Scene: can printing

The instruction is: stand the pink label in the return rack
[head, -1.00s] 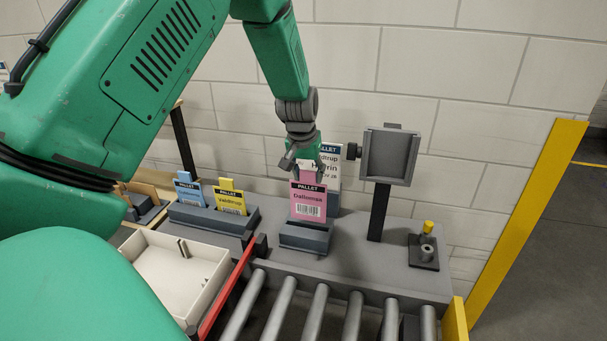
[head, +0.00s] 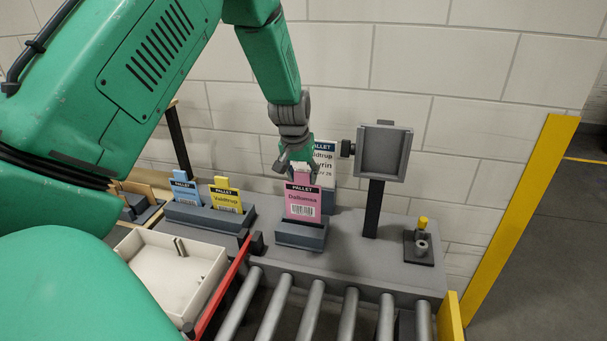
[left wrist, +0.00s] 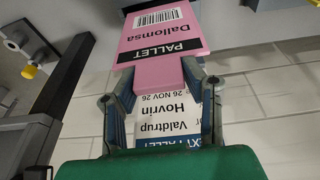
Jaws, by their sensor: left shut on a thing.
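The pink label (head: 302,203) reads "PALLET Dallomsa" with a barcode and is upright. My left gripper (head: 297,170) is above it, shut on its top tab. In the left wrist view the tab of the pink label (left wrist: 160,35) sits between the two fingers (left wrist: 160,98). The label's lower edge meets the small grey-blue holder (head: 300,236); how deep it sits is hard to tell. A longer grey rack (head: 208,219) to the left holds a blue label (head: 185,190) and a yellow label (head: 227,198). My right gripper is not in view.
A white sign (head: 325,160) stands behind the pink label. A white tray (head: 132,245), a red bar (head: 222,290) and rollers (head: 312,312) are in front.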

